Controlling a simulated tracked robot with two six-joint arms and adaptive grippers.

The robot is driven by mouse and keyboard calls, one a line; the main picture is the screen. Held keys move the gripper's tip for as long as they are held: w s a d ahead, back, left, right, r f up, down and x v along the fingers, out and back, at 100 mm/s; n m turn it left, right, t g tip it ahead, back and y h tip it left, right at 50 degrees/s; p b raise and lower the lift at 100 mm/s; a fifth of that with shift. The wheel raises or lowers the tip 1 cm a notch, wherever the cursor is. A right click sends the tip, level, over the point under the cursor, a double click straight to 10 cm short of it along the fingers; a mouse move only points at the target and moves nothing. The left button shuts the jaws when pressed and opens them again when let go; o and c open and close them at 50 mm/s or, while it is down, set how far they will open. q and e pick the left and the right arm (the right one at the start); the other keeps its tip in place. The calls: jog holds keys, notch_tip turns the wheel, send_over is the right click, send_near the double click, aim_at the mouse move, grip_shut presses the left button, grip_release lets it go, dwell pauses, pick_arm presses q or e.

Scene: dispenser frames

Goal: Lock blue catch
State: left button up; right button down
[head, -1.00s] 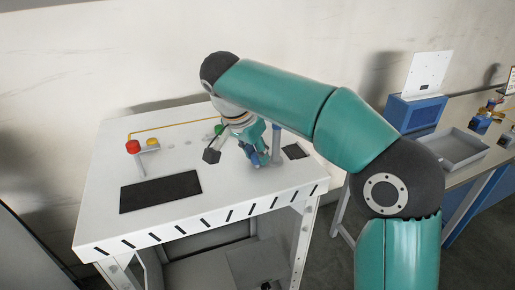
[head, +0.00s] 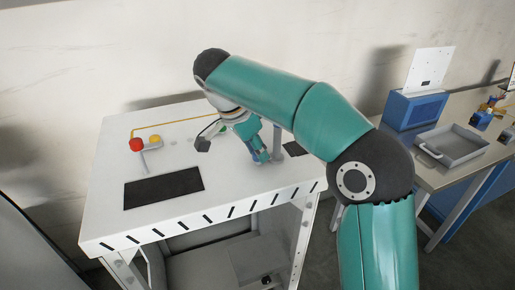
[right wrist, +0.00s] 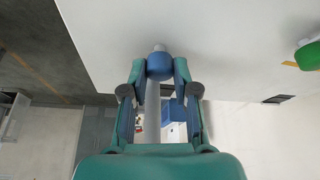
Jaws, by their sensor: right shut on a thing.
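The blue catch (right wrist: 160,66) is a rounded blue knob on a grey post, seen in the right wrist view with a light grey tip above it. My right gripper (right wrist: 155,70) is shut on it, one fingertip on each side. In the head view my right gripper (head: 262,156) points down at the right part of the white table, beside an upright grey post (head: 277,140). The catch is mostly hidden there by my fingers, so I cannot tell its exact turn. My left gripper is not in view.
The white table (head: 112,215) carries a red button (head: 136,145), a yellow button (head: 155,140), a black pad (head: 163,190) and a small dark block (head: 203,145). At the right, another bench holds a blue box (head: 413,110) and a grey tray (head: 452,148). The table's front left is clear.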

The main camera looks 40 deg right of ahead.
jog(key=c, duration=1.2)
grip_release()
jog(key=shift+o, duration=0.2)
jog(key=shift+r, duration=0.1)
jog(key=v, duration=0.7)
jog(key=shift+a+r, duration=0.15)
jog(key=shift+a, duration=0.05)
